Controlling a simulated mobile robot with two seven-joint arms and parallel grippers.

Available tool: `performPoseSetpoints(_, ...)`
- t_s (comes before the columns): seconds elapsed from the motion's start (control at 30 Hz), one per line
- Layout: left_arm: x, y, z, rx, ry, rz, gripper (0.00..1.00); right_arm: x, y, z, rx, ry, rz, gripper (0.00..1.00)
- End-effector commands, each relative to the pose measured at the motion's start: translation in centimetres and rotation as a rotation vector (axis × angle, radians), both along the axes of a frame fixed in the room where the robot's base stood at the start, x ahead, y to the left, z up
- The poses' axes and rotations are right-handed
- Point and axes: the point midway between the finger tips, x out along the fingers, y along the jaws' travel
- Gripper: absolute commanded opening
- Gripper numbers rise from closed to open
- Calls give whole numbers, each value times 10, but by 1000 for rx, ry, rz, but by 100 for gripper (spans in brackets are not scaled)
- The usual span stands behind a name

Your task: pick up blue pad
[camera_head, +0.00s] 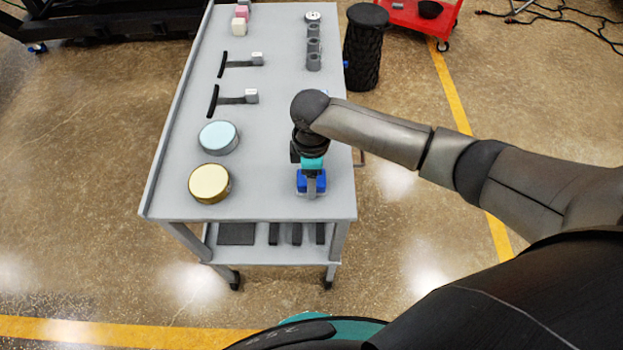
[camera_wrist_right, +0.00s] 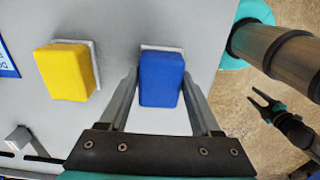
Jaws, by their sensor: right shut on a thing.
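The blue pad (camera_head: 321,184) is at the near right part of the grey table in the head view, partly covered by my right gripper (camera_head: 312,190). In the right wrist view the blue pad (camera_wrist_right: 161,78) is a block on a pale backing, between the two fingers of my right gripper (camera_wrist_right: 165,85). The fingers are shut on it at its sides. Whether the pad touches the table is unclear. My left gripper (camera_wrist_right: 260,102) shows at the right of the wrist view, open and empty, away from the pad. It is out of the head view.
A yellow pad (camera_wrist_right: 67,72) stands beside the blue one in the wrist view. On the table (camera_head: 265,205) are a gold round tin (camera_head: 209,183), a light blue round tin (camera_head: 218,137), two black-handled tools (camera_head: 235,99) and several grey cylinders (camera_head: 313,62). The near middle is clear.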

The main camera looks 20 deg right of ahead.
Motion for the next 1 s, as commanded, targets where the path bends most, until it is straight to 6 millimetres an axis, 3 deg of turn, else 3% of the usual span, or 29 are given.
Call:
performPoseSetpoints(0.03, 0, 0, 0, 0, 0, 0, 50, 0, 0, 0, 0, 0, 0, 36)
performPoseSetpoints(0.3, 0, 0, 0, 0, 0, 0, 50, 0, 0, 0, 0, -1, 0, 8)
performPoseSetpoints(0.67, 0, 0, 2, 1, 0, -1, 50, 1, 0, 8, 0, -1, 0, 8)
performPoseSetpoints(0.87, 0, 1, 10, 0, 1, -1, 50, 1, 0, 38, 2, -4, 1, 8)
performPoseSetpoints(1.0, 0, 1, 18, 1, 1, -1, 50, 2, 0, 77, 2, -6, 1, 8)
